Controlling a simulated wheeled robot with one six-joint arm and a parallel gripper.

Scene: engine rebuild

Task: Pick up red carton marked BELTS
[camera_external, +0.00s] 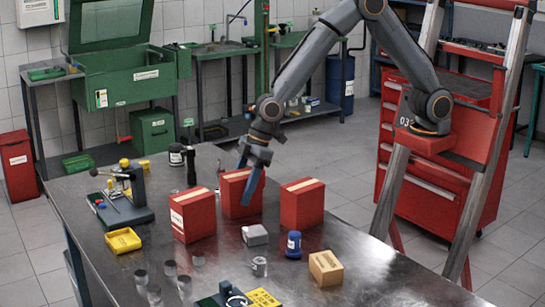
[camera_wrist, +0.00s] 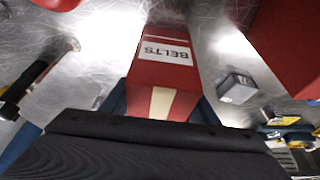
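The red carton marked BELTS (camera_wrist: 165,60) stands upright in the middle of the wrist view, its white label and cream top stripe showing. In the external view it is the middle red carton (camera_external: 232,193) of three on the metal table. My gripper (camera_external: 249,180) points down at this carton, and one blue finger covers part of its right side. In the wrist view my gripper's blue fingers (camera_wrist: 160,105) lie on either side of the carton, close to it. I cannot tell whether they touch it. The carton appears to rest on the table.
Red cartons stand close by on the left (camera_external: 193,215) and right (camera_external: 302,204). A grey box (camera_external: 255,235), a blue jar (camera_external: 294,245) and an orange-brown box (camera_external: 326,268) are in front. A black fixture (camera_external: 122,208) and a yellow tray (camera_external: 123,241) are at the left.

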